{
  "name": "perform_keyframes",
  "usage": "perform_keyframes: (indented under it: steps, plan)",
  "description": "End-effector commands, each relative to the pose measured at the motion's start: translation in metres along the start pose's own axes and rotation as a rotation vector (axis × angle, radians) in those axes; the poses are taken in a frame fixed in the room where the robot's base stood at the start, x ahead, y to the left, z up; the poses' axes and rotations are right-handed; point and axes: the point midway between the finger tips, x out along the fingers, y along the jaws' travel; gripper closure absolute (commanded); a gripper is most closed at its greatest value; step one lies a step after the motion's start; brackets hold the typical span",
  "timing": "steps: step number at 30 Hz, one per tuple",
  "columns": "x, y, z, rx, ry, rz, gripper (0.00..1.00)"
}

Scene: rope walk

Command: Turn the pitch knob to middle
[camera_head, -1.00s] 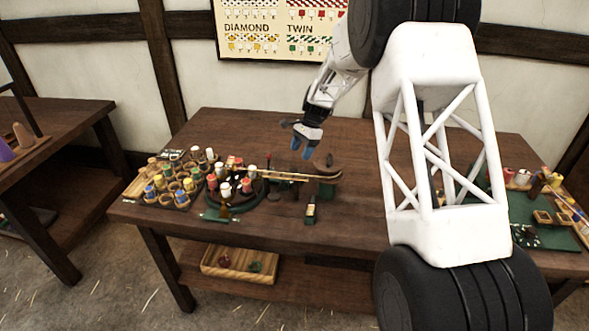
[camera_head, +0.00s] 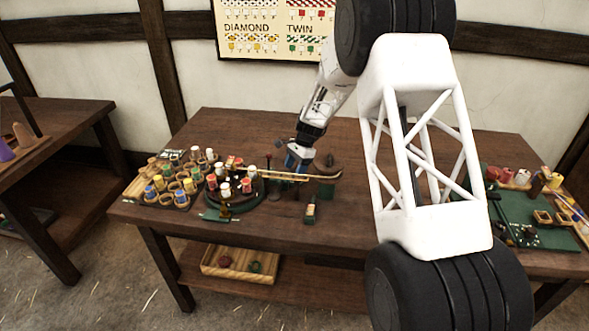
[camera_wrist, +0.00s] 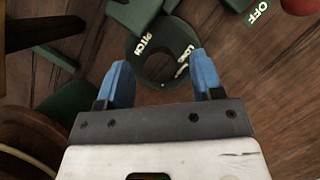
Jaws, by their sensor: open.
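In the wrist view, a dark green ring-shaped piece (camera_wrist: 150,78) carries white lettering that reads PITCH, with a second word on its right side that I cannot read surely. I take this to be the pitch dial; its pointer and exact setting cannot be made out. My gripper (camera_wrist: 160,76) is open and empty, with one blue finger on each side of the ring's lower part. I cannot tell whether the fingers touch it. In the head view my gripper (camera_head: 297,162) is low over the table, behind the pale wooden bars; the knob is not clear there.
In the wrist view, a green plate marked OFF (camera_wrist: 258,12) and a red ball (camera_wrist: 299,4) are at top right. In the head view, a round stand with colored bobbins (camera_head: 235,190) is left of my gripper. A bobbin rack (camera_head: 175,185) stands farther left.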

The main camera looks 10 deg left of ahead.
Motion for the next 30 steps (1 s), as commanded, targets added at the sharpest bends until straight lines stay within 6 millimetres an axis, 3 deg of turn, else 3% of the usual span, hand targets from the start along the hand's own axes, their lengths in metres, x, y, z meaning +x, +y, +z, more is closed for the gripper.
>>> perform_keyframes:
  steps: [12,22,30]
  plan:
    - [0.0061,-0.0001,0.0002,0.0,0.0,-0.001,0.39]
    - [0.0059,-0.0002,0.0003,0.0,0.0,-0.001,0.88]
    - [0.0059,-0.0003,0.0003,-0.018,0.0,0.007,0.88]
